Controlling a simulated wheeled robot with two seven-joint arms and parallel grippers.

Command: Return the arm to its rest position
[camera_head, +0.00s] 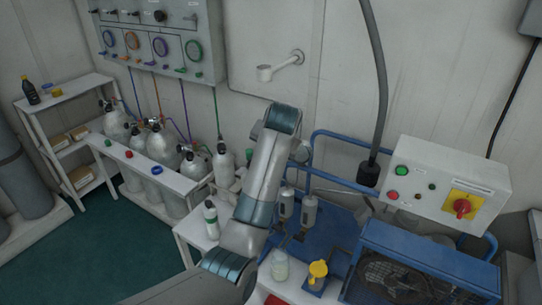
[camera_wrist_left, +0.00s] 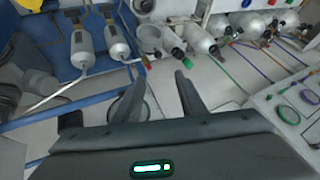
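My left arm (camera_head: 262,180) rises from the bottom middle of the head view and bends over at its top. Its wrist end (camera_head: 300,150) shows partly behind the forearm; the fingers are hidden there. In the left wrist view, my left gripper (camera_wrist_left: 158,92) has its two dark fingers apart. I see nothing held between them. Beyond the fingers is a pale surface, with gas bottles (camera_wrist_left: 200,40) and two grey filter cylinders (camera_wrist_left: 82,48) farther off. My right gripper is in neither view.
A control box (camera_head: 445,185) with a red knob and a blue compressor frame (camera_head: 425,258) stand at right. A clear jar (camera_head: 279,266) and a yellow-topped item (camera_head: 318,270) sit near my arm. The gauge panel (camera_head: 155,20) and a wall bracket (camera_head: 282,66) are behind.

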